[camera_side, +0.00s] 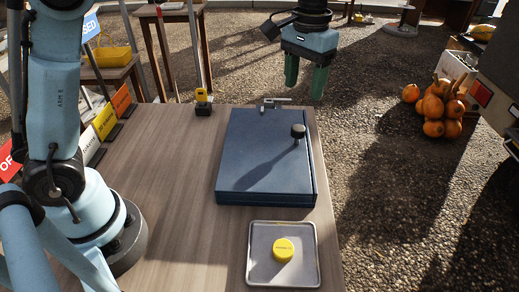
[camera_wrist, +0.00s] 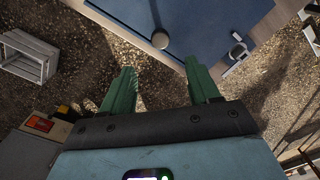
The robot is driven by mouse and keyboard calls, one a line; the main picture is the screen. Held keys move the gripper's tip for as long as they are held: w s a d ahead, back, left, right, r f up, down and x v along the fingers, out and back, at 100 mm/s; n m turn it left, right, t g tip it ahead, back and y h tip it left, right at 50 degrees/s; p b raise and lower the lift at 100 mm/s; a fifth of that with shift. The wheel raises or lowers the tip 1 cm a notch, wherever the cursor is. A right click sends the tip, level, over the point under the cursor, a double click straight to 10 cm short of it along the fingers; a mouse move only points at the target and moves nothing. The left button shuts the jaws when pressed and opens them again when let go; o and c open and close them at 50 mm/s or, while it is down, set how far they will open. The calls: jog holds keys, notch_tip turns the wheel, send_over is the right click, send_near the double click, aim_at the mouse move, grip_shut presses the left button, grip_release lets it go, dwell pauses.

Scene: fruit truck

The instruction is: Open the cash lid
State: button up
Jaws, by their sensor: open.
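The cash box is dark blue and lies flat on the wooden table; its lid (camera_side: 262,155) is down. A black round knob (camera_side: 298,131) stands on the lid near its right side. A small metal latch or handle (camera_side: 274,102) sits at the box's far edge. My gripper (camera_side: 305,80) hangs beyond the far edge of the table, above and behind the box. Its green fingers are apart with nothing between them. In the wrist view the lid (camera_wrist: 205,25) is at the top, ahead of my fingers (camera_wrist: 163,88), with the knob (camera_wrist: 160,40) also there.
A grey tray (camera_side: 256,270) with a yellow round piece (camera_side: 284,250) lies on the table in front of the box. A small yellow-and-black device (camera_side: 202,100) stands at the far left. Pumpkins (camera_side: 435,108) are on the ground to the right.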

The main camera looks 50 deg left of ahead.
aim_at(299, 128)
notch_tip(299, 128, down, 11)
jog(key=shift+r, duration=0.1)
dwell(0.3)
grip_shut()
dwell(0.4)
